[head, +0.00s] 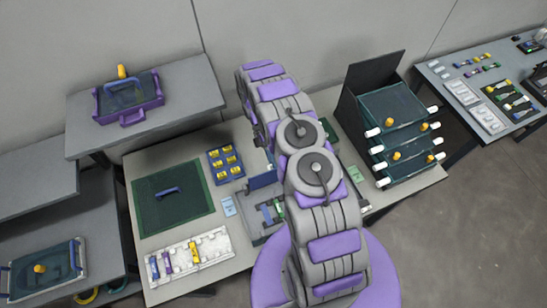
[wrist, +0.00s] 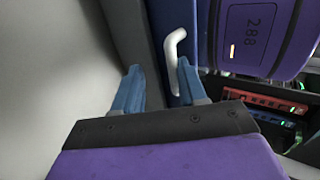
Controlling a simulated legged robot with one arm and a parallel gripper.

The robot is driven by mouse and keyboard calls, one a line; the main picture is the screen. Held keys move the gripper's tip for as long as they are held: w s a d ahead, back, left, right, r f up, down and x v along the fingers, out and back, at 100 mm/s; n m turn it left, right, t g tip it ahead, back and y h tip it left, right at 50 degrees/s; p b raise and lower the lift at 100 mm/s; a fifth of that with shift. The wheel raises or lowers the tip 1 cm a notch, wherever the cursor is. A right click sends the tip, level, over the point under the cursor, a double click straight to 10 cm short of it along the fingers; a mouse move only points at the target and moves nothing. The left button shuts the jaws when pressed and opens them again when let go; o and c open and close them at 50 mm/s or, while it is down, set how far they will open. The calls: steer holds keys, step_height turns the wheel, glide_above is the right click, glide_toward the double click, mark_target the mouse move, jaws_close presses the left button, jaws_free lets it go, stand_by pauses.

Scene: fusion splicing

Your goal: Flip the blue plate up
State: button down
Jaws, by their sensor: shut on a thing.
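The blue plate (wrist: 181,16) stands as a narrow dark blue strip at the upper middle of the wrist view. A white hooked handle (wrist: 171,50) sticks out from it. My gripper (wrist: 158,74) has its two blue fingers on either side of the plate's lower part near the handle, closed on it. The exact contact is dark and partly hidden. In the head view my own arm covers the gripper and the handle. A dark blue panel (head: 263,180) shows just left of the arm on the grey device, but I cannot tell if it is the same plate.
A purple housing marked 288 (wrist: 258,30) is close on the right in the wrist view. On the table (head: 150,165) are a green mat (head: 150,208), a blue tray of yellow pieces (head: 225,164) and a white rack (head: 215,245). Stacked trays (head: 395,105) stand right.

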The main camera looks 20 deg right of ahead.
steer(key=shift+w+f, duration=0.3)
steer(key=shift+f, duration=0.25)
steer(key=shift+w+r, duration=0.15)
steer(key=shift+r, duration=0.05)
steer(key=c, duration=1.1)
jaws_free()
steer(key=shift+w, duration=0.1)
steer(key=shift+c, duration=0.2)
steer(key=shift+o, duration=0.3)
steer(key=shift+w+f, duration=0.15)
steer(key=shift+c, duration=0.5)
steer(key=shift+s+g, duration=0.2)
steer(key=shift+g, duration=0.1)
steer(key=shift+r, duration=0.25)
